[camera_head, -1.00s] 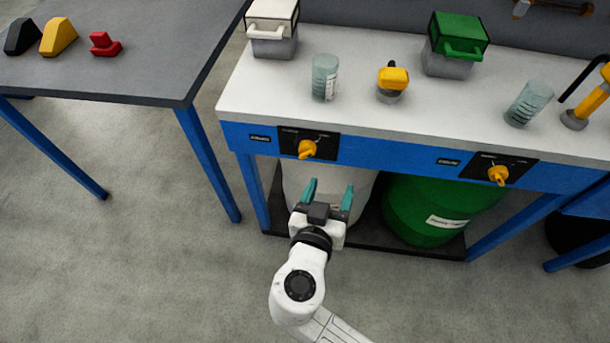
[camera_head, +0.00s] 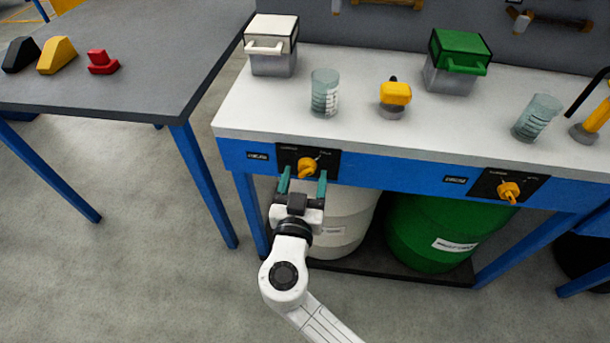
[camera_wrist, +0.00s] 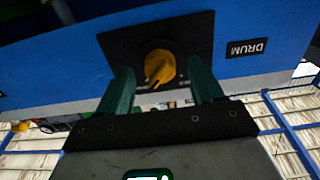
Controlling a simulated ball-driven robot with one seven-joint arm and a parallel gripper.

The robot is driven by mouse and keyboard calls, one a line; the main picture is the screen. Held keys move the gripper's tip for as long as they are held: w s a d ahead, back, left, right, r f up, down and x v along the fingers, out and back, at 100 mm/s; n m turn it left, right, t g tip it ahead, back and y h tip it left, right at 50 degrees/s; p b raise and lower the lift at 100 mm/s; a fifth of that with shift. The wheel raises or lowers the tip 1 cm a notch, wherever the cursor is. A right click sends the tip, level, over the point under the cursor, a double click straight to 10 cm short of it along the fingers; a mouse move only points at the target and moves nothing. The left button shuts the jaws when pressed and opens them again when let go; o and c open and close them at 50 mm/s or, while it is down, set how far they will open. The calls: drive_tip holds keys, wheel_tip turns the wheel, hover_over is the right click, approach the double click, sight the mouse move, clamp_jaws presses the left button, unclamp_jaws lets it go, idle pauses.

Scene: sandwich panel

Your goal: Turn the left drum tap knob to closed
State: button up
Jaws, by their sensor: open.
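The left drum tap knob (camera_head: 307,167) is yellow and sits on a black plate (camera_head: 329,161) on the blue front rail of the bench. In the wrist view the same knob (camera_wrist: 159,66) shows between and beyond my fingers, with its pointer ridge tilted. The small lettering on the plate is too blurred to read. My gripper (camera_head: 303,183) is open and empty, with its two teal fingers pointing at the plate, one to each side of the knob. In the wrist view my gripper (camera_wrist: 161,90) appears close to the knob, and I see no contact.
A second yellow knob (camera_head: 508,191) is on the right of the rail. A white drum (camera_head: 345,222) and a green drum (camera_head: 425,225) stand below. The white worktop (camera_head: 265,108) carries lidded containers, beakers and a yellow-topped item. A grey table (camera_head: 130,82) stands left.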

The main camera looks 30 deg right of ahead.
drive_tip(key=shift+w+d, duration=0.35)
drive_tip(key=shift+w, duration=0.15)
drive_tip(key=c, duration=1)
drive_tip(key=shift+c, duration=0.2)
